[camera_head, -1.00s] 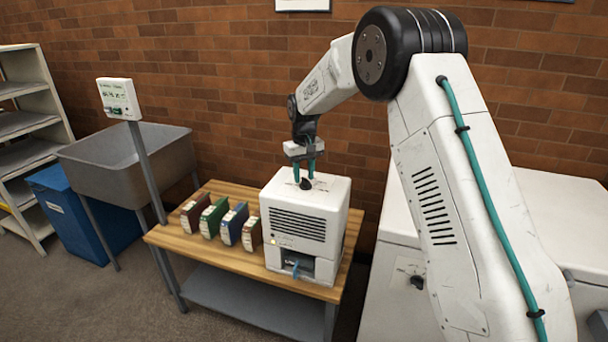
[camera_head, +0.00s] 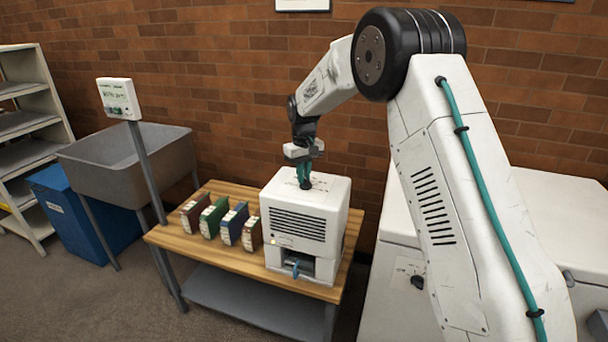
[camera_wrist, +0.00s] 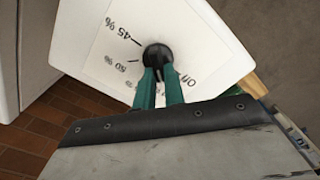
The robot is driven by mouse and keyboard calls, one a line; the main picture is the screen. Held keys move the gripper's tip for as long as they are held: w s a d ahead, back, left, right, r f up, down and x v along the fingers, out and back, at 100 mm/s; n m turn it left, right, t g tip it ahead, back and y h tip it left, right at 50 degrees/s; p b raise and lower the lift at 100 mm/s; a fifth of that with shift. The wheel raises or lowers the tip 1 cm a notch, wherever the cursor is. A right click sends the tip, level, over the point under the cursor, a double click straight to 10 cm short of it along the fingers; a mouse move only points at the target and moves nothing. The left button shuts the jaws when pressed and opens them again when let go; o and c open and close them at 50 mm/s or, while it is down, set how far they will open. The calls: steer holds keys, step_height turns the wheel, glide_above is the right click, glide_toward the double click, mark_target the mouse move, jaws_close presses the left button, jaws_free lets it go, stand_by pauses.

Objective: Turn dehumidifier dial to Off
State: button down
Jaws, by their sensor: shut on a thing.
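The white dehumidifier (camera_head: 333,213) stands on the right part of a wooden bench, with a grille and a small blue piece on its front. Its black dial (camera_wrist: 157,54) is on the top face. In the wrist view the printed marks "45 %", another percent mark and "Off" (camera_wrist: 182,78) surround the dial. My gripper (camera_head: 304,183) reaches down from above, and its green fingers are shut on the dial. The fingers come at it from below in the wrist view. The dial's pointer cannot be made out clearly, and the fingers cover part of the top face.
Several upright box files (camera_head: 235,224) stand left of the dehumidifier on the wooden bench (camera_head: 175,238). A display on a post (camera_head: 119,98), a grey sink (camera_head: 100,165) and a blue bin (camera_head: 75,215) are further left. White cabinets are at the right, a brick wall behind.

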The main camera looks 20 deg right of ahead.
steer(key=n, duration=0.4)
steer(key=shift+s+a, duration=0.1)
steer(key=shift+a, duration=0.1)
steer(key=shift+s+a+n, duration=0.1)
steer(key=shift+a+n, duration=0.05)
steer(key=shift+n, duration=1.75)
steer(key=c, duration=1.5)
jaws_free()
step_height(320, 180, up, 8)
steer(key=shift+f, duration=0.1)
